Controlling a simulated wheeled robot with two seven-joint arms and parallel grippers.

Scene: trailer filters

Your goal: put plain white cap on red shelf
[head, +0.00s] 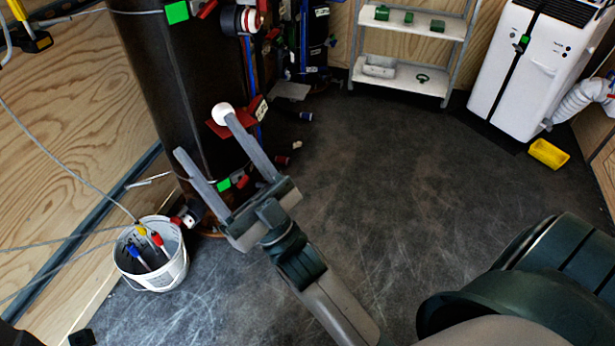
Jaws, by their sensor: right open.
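The plain white cap (222,112) shows as a small round white thing at the tip of my right gripper's right-hand finger. The red shelf (247,120) sticks out from the dark tank. The cap appears over the shelf's back edge, but I cannot tell whether it rests on it, as the finger covers part of both. My right gripper (204,136) is open, its fingers wide apart, with nothing visible between them. One fingertip is by the cap and the other is to the left in front of the tank. My left gripper is not in view.
The tall dark tank (165,75) carries valves, cables and green tags. A white bucket (166,272) with coloured markers stands on the floor at the left. The middle floor is clear.

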